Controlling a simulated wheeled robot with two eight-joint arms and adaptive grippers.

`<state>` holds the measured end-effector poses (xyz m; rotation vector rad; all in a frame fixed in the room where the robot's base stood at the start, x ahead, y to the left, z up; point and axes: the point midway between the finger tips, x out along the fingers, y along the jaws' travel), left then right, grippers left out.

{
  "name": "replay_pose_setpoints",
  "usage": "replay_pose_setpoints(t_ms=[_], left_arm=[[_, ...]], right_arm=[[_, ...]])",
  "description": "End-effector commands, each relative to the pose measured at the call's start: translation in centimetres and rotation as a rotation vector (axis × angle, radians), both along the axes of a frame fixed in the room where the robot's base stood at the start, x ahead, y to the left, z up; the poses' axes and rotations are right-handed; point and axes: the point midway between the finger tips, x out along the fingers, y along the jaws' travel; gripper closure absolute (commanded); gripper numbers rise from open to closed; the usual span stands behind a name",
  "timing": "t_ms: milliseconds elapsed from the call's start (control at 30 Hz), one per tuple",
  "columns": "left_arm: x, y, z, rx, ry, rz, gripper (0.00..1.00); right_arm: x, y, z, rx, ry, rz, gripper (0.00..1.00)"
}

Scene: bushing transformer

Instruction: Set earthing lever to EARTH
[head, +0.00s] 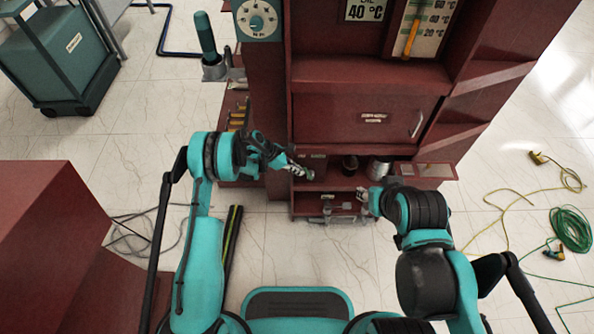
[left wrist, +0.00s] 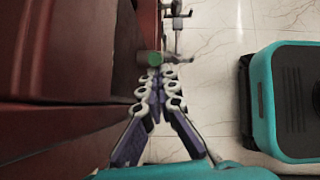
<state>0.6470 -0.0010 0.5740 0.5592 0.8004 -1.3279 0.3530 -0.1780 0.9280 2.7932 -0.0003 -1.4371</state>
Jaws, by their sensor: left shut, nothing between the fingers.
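A lever with a teal grip (head: 205,36) stands upright in a grey metal base (head: 215,70) on the left side of the dark red cabinet. It may be the earthing lever; I can read no EARTH label. My left gripper (head: 304,172) is shut and empty in front of the lower cabinet, well to the right of and below that lever. In the left wrist view its fingertips (left wrist: 156,72) are together, with a small green round end (left wrist: 155,58) just beyond them; I cannot tell whether they touch. My right gripper (head: 364,195) is near the bottom shelf, its fingers too small to judge.
The cabinet (head: 340,112) holds a dial (head: 258,18), a thermometer panel (head: 420,28) and a closed drawer with a handle (head: 416,124). Small jars stand on the lower shelf. A red block (head: 60,230) is at left. Cables (head: 570,230) lie on the floor at right.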

Motion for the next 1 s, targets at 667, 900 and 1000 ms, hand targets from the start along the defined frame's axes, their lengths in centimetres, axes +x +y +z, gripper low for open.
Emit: replay_pose_setpoints(t_ms=[667, 900, 1000], left_arm=[[-0.3, 6.3, 5.1, 0.0, 0.0, -0.003, 1.0], [-0.4, 7.7, 7.1, -0.001, 0.001, -0.006, 1.0], [-0.4, 7.9, 7.3, -0.001, 0.001, -0.006, 1.0]], right_arm=[[0.0, 0.0, 3.2, 0.0, 0.0, 0.0, 0.6], [0.0, 0.0, 3.9, 0.0, 0.0, 0.0, 0.6], [0.0, 0.0, 3.9, 0.0, 0.0, 0.0, 0.6]])
